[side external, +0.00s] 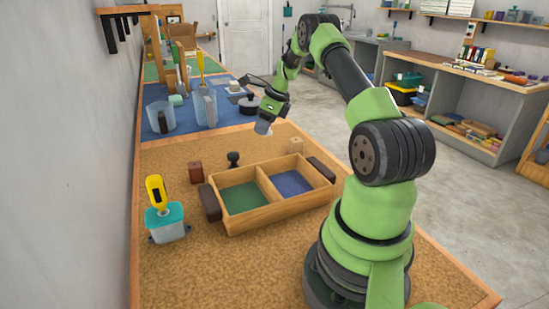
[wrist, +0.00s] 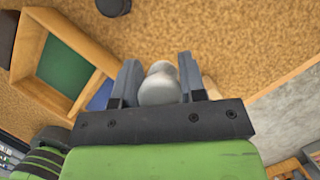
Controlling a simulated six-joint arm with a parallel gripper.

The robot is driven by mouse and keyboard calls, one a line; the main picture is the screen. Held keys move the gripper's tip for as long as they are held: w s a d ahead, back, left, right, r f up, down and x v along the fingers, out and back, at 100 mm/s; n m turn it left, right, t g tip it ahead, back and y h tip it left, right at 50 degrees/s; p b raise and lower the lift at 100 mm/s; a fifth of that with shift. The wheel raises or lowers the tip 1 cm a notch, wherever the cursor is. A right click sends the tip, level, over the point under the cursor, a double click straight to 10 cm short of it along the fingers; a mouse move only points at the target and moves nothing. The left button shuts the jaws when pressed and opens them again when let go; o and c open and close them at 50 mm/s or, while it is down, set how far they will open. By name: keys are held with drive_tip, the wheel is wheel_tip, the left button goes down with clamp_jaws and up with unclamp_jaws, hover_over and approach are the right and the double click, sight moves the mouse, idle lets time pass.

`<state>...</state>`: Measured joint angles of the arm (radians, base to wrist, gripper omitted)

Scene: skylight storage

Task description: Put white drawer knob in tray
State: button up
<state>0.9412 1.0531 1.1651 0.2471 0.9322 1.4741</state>
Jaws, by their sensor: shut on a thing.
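My gripper (side external: 265,124) is over the cork-coloured worktop, beyond the far side of the tray. In the wrist view its two grey fingers (wrist: 159,70) are shut on the white drawer knob (wrist: 160,86), which shows as a pale rounded shape between them. In the side view the knob is small and hard to tell from the fingertips. The wooden tray (side external: 283,212) has two compartments, a green-floored left one and a blue-floored right one, both empty. It also shows at the left of the wrist view (wrist: 81,47), to one side of the gripper.
A black knob (side external: 234,157), a reddish-brown block (side external: 196,171) and a light wooden block (side external: 296,145) stand near the tray's far side. A teal-lidded container (side external: 166,223) with a yellow-handled tool is left. Clear pitchers (side external: 160,117) stand on the blue mat behind.

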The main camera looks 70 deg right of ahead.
drive_tip(key=shift+s+a+r+n+y, duration=0.2)
drive_tip(key=shift+s+a+n+y, duration=0.1)
drive_tip(key=shift+n, duration=0.2)
drive_tip(key=s+a+n+g+y, duration=0.2)
drive_tip(key=s+a+n+y, duration=0.15)
drive_tip(key=n, duration=0.45)
drive_tip(key=n+g, duration=0.3)
drive_tip(key=n, duration=0.6)
hover_over(284, 185)
drive_tip(key=d, duration=0.1)
drive_tip(key=f, duration=0.4)
drive_tip(key=shift+w+d, duration=0.2)
drive_tip(key=shift+f, duration=2.4)
drive_tip(key=shift+f, duration=0.1)
drive_tip(key=o, duration=0.7)
